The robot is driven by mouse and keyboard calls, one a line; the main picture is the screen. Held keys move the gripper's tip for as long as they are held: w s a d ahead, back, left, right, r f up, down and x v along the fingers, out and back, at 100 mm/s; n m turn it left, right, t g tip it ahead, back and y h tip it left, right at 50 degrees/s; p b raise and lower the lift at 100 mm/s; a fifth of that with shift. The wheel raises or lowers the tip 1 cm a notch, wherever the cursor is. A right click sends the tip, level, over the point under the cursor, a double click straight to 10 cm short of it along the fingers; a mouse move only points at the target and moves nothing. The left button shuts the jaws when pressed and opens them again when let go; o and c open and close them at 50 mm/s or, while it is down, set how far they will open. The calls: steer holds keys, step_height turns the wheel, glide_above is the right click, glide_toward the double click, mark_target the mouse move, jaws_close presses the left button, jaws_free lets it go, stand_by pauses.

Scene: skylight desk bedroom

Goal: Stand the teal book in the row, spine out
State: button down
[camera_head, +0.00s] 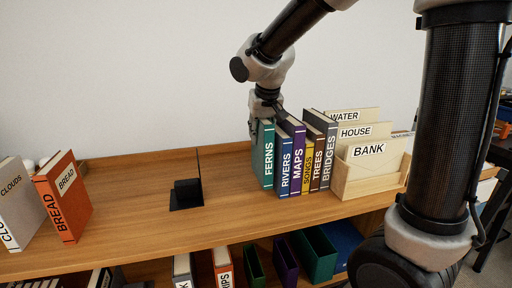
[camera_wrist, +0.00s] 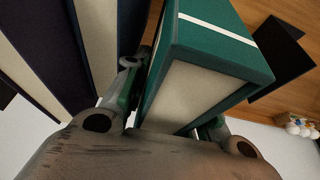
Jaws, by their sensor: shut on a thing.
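The teal book (camera_head: 264,156), marked FERNS, stands upright at the left end of the row with its spine facing out. Its left neighbour side is open; on its right is the blue RIVERS book (camera_head: 287,165), close beside it. My gripper (camera_head: 262,124) is at the top of the teal book, shut on it from above and behind. In the wrist view the teal book (camera_wrist: 212,50) sits between my two fingers, with dark books to its left. Whether its base touches the shelf is hard to tell.
The row continues with MAPS (camera_head: 298,158), a yellow book, TREES and BRIDGES (camera_head: 328,155). A wooden file box (camera_head: 370,180) stands right of it. A black bookend (camera_head: 187,193) stands to the left, with bare wood between. An orange BREAD book (camera_head: 65,200) is far left.

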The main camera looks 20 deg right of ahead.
mark_target(265, 120)
steer(key=shift+f, duration=2.1)
steer(key=c, duration=1.5)
jaws_free()
steer(key=shift+o, duration=0.2)
steer(key=v, duration=1.2)
steer(key=s+d+f, duration=0.2)
steer(key=s+d, duration=0.5)
steer(key=s, duration=0.4)
steer(key=s+d+f, duration=0.2)
steer(key=s+d, duration=0.6)
steer(key=s, duration=0.3)
